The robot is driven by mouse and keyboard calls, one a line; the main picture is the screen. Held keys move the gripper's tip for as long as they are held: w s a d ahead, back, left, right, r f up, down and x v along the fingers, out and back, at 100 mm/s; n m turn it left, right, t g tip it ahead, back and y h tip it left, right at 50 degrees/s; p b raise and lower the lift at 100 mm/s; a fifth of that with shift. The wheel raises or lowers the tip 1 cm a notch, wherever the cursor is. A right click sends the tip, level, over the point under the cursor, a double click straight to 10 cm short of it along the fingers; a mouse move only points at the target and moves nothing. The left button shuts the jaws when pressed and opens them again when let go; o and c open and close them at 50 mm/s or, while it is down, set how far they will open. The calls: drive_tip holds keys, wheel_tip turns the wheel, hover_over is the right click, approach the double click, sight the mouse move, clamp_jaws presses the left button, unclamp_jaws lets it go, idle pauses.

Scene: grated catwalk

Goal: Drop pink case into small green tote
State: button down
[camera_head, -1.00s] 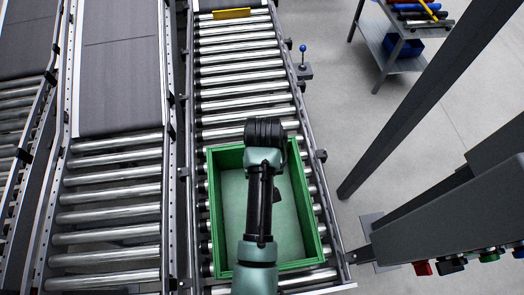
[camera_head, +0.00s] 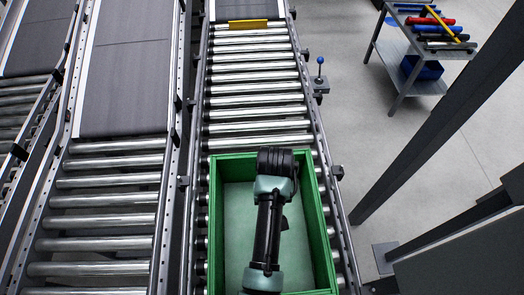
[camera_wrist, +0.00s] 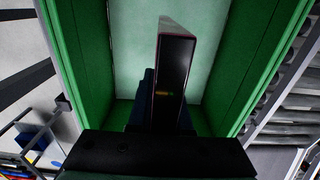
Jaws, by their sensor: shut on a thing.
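The green tote (camera_head: 325,247) sits on the roller conveyor, and its pale floor looks bare where it shows. My arm reaches out over it in the head view, hiding part of its inside. The wrist view looks into the tote between its green walls (camera_wrist: 75,55). My gripper (camera_wrist: 158,108) is shut on a thin upright case, the pink case (camera_wrist: 172,72), which looks dark in shadow with a pinkish edge. The case is over the tote's interior; its height above the floor cannot be told. My gripper's fingers are hidden in the head view.
The roller conveyor (camera_head: 256,99) runs away from me, with a yellow bar (camera_head: 248,24) at its far end. Another conveyor (camera_head: 105,200) lies left. A dark slanted post (camera_head: 430,120) stands right. A cart (camera_head: 415,84) with tools and a blue bin is at the upper right.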

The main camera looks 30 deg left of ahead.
drive_tip(key=shift+w+f, duration=0.15)
drive_tip(key=shift+f, duration=0.1)
drive_tip(key=c, duration=0.8)
unclamp_jaws()
drive_tip(key=shift+o, duration=0.2)
drive_tip(key=shift+r, duration=0.15)
wheel_tip(320, 180, up, 12)
drive_tip(key=p, duration=0.3)
drive_tip(key=shift+r+p, duration=0.4)
drive_tip(key=shift+p, duration=0.35)
